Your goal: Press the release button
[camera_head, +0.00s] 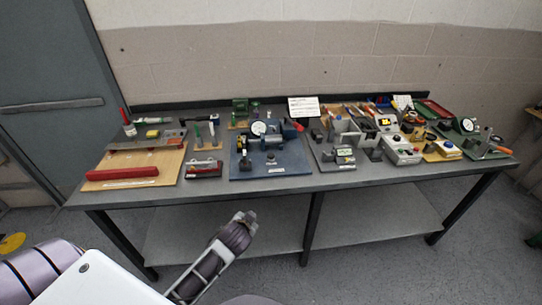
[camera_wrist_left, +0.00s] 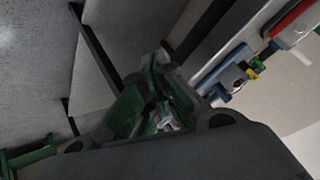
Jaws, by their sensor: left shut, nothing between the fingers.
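A long grey workbench (camera_head: 365,179) carries several fixtures. Which small control is the release button I cannot tell at this size. My left gripper (camera_head: 246,217) is in front of the bench's front edge, apart from every fixture. In the left wrist view its dark green fingers (camera_wrist_left: 156,72) are shut with nothing held. My right gripper is not in view.
A blue plate (camera_head: 290,168) with a gauge and vise-like parts is mid-bench. A wooden board (camera_head: 160,164) with a red bar (camera_head: 122,174) is at the left. A lower shelf (camera_head: 370,215) and dark legs are below. The floor in front of the bench looks clear.

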